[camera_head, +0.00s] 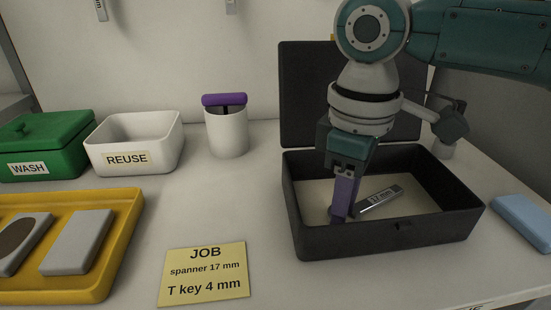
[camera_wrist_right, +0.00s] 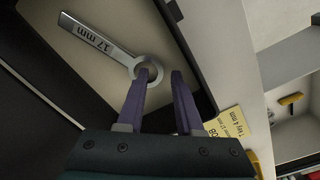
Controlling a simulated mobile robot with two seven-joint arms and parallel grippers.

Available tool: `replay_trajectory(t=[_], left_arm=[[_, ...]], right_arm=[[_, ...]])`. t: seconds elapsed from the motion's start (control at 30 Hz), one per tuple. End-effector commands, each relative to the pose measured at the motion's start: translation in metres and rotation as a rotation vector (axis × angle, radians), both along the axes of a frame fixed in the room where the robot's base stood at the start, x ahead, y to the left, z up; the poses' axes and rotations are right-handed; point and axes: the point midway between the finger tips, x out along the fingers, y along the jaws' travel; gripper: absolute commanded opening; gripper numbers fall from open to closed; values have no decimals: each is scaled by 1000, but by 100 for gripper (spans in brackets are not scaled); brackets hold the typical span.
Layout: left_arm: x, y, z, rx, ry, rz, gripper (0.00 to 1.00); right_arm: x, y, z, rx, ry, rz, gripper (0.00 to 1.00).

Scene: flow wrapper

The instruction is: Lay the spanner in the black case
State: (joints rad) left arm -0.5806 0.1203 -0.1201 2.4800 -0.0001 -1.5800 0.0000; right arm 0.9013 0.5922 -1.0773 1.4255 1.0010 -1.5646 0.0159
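The black case (camera_head: 388,237) stands open on the table, its lid upright at the back. The spanner (camera_head: 379,201), grey metal and marked 17 mm, lies in the case on its pale floor. In the right wrist view the spanner (camera_wrist_right: 98,41) shows its ring end at my fingertips. My right gripper (camera_head: 342,216) points down into the case; its purple fingers (camera_wrist_right: 162,73) are apart with a gap between them. One fingertip overlaps the ring; I cannot tell whether it touches it or sits inside it. My left gripper is not in view.
A yellow JOB card (camera_head: 204,274) lies left of the case. A white cup (camera_head: 227,134) holds a purple-handled tool (camera_head: 225,99). A white REUSE bin (camera_head: 160,135), green WASH box (camera_head: 60,150) and yellow tray (camera_head: 122,230) stand left. A blue block (camera_head: 523,221) lies right.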

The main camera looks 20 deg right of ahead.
Motion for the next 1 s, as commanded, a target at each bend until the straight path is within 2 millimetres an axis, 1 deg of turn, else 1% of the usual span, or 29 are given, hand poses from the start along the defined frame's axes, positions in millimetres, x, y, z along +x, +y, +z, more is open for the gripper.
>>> replay_trajectory(t=[0.03, 0.3, 0.4, 0.5, 0.67, 1.0], left_arm=[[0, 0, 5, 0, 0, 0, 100], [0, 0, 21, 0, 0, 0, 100], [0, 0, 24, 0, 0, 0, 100], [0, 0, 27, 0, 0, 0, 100], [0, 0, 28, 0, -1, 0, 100], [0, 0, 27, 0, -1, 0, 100]], right_arm=[[1, 0, 12, 1, -3, 1, 35], [0, 2, 73, 2, -4, 1, 35], [0, 2, 92, 2, -4, 0, 35], [-1, 3, 105, 2, -2, -1, 35], [-1, 3, 114, 2, -1, 0, 35], [-1, 3, 114, 1, 0, 0, 35]])
